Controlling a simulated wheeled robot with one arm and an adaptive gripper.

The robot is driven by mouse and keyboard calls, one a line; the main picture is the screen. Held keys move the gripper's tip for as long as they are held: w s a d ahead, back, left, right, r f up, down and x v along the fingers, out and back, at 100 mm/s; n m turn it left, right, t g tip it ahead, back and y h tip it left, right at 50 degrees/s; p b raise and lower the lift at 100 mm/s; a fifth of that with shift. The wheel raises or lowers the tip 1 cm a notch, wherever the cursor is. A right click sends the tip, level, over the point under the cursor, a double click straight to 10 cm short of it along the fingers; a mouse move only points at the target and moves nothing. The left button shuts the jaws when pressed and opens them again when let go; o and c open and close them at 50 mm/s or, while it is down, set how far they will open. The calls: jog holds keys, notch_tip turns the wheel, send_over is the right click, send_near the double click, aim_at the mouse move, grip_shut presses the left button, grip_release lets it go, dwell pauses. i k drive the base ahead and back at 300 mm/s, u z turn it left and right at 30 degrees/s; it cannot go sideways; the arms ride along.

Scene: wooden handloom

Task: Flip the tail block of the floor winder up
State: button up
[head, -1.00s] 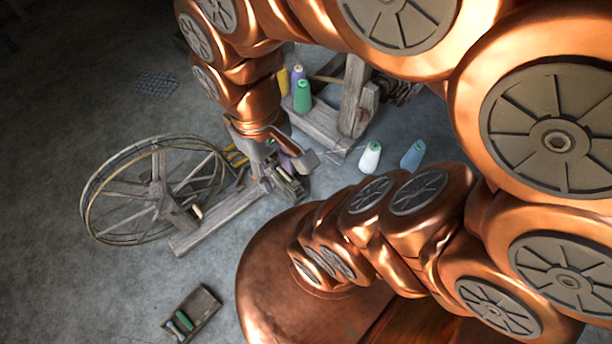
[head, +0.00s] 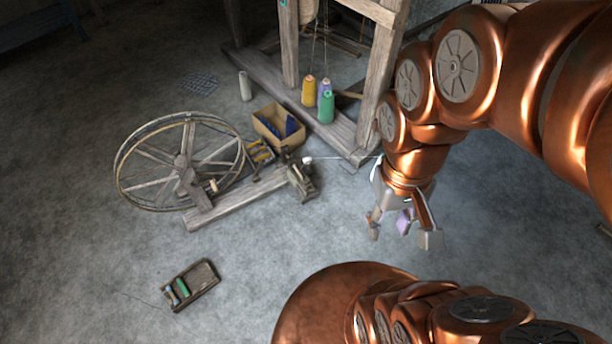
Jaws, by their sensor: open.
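The floor winder stands on the floor left of centre in the head view, with a large spoked wheel (head: 181,170) and a low wooden base beam (head: 212,210). At the beam's right end is a small dark wooden block (head: 302,183), which looks like the tail block. A small white tip and a thin rod or thread show just above it. I cannot tell whether the block is up or folded down. My gripper (head: 402,234) is open, fingers pointing down, right of the block and clear of it. A purple patch shows between the fingers; I cannot tell what it is.
A box with blue items (head: 278,128) stands behind the winder. Yellow (head: 308,92), purple and green (head: 327,108) cones stand by the loom frame (head: 335,128). A small tray (head: 190,285) lies in front. Floor between tray and my base is clear.

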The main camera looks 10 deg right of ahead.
aim_at(307, 182)
jog(key=u, duration=0.15)
jog(key=i, duration=0.65)
jog(key=z, duration=0.15)
jog(key=k, duration=0.5)
jog(key=u, duration=1.8)
jog(key=i, duration=1)
jog(key=z, duration=1.85)
